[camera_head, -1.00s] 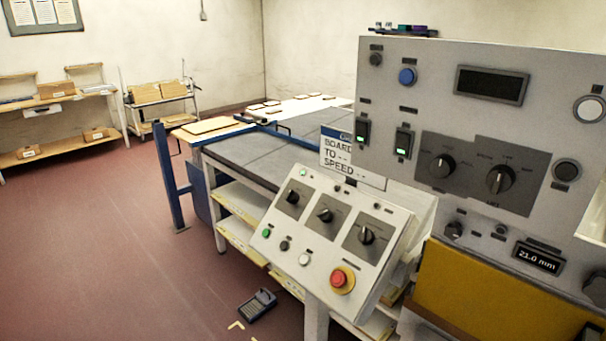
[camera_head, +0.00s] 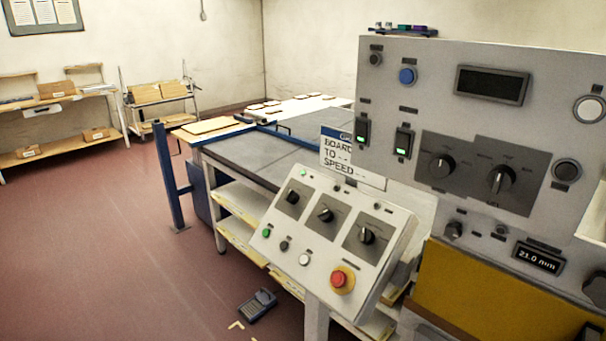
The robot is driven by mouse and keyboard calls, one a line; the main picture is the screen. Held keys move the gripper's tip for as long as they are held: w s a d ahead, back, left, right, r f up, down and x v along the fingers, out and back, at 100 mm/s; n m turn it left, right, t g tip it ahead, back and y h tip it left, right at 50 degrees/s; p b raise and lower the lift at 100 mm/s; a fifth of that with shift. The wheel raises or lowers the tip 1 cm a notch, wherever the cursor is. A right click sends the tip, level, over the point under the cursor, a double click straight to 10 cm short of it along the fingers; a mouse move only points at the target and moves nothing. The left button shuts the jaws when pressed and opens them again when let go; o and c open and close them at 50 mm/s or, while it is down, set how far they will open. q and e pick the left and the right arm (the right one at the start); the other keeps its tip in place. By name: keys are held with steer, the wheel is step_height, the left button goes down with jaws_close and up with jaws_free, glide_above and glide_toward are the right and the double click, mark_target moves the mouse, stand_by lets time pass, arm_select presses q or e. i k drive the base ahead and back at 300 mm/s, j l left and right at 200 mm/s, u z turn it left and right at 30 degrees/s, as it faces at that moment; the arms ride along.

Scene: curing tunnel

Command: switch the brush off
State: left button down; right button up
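No control in view has a label I can read as the brush. The tilted control box (camera_head: 320,262) carries several rotary knobs, small push buttons and a red emergency stop (camera_head: 341,279). A small display (camera_head: 538,257) reads about 21.0 mm. Neither gripper is in view.
A conveyor table (camera_head: 250,158) with a blue post (camera_head: 166,175) stands behind the control box. A sign (camera_head: 352,158) reads "BOARD TO -- SPEED". Shelves (camera_head: 60,140) with boxes stand at the left. The red floor between is clear.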

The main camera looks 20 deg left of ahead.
mark_target(361, 136)
steer(key=i+j+u, duration=0.1)
steer(key=j, duration=0.3)
steer(key=i+j, duration=0.15)
steer(key=j, duration=0.25)
steer(key=i+j+u, duration=0.15)
steer(key=j, duration=0.2)
